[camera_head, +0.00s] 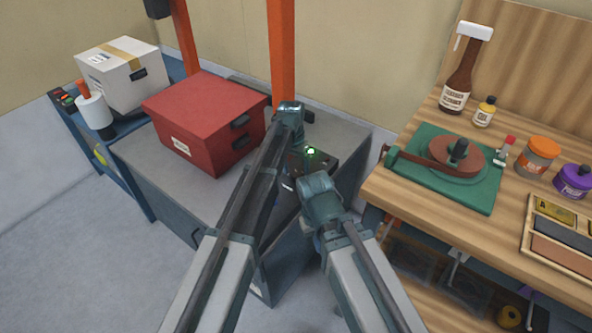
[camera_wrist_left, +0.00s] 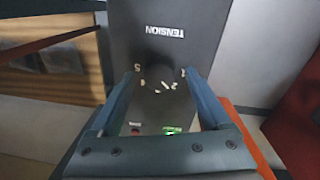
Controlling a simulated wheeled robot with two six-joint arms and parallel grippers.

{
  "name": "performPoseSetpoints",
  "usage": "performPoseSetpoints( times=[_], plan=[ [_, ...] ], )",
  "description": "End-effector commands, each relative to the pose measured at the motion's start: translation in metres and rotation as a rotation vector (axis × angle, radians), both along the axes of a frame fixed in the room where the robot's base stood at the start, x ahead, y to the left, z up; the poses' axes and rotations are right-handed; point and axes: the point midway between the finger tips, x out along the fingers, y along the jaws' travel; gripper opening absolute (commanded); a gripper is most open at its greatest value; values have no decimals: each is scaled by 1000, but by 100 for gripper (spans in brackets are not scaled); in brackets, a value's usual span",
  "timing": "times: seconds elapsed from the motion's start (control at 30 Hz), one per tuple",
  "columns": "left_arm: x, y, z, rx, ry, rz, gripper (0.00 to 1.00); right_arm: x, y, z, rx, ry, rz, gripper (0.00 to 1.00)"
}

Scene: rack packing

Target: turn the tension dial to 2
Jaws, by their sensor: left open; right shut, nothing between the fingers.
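The tension dial (camera_wrist_left: 160,73) is a dark round knob on a dark panel, seen from above in the left wrist view. Small white numerals ring it, and a TENSION label (camera_wrist_left: 165,31) reads upside down. A short white mark is near the numerals; its exact setting is hard to read. My left gripper (camera_wrist_left: 159,76) is open, with one finger on each side of the dial; contact cannot be told. In the head view the dark control box (camera_head: 322,162) shows a green light, and my left gripper (camera_head: 291,112) covers part of it. My right gripper (camera_head: 318,196) is shut and empty nearby, its fingertips mostly hidden.
A red box (camera_head: 204,125) stands on the grey cabinet top (camera_head: 135,150), left of my arms. An orange post (camera_head: 281,50) rises behind. A wooden bench (camera_head: 400,193) on the right holds a green mat (camera_head: 480,198), bottles and jars. A white carton (camera_head: 122,77) is at back left.

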Motion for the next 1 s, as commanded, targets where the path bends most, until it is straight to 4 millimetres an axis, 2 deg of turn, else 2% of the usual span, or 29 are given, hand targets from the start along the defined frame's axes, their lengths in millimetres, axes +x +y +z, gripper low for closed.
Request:
performPoseSetpoints(
  times=[0.27,0.8,1.0],
  plan=[
    [1,2,33,0,0,0,81,0,0,33,0,0,0,0],
    [3,7,115,0,0,0,81,0,0,115,0,0,-1,0],
    [4,8,133,0,0,0,81,0,0,133,0,0,-1,0]
  ],
)
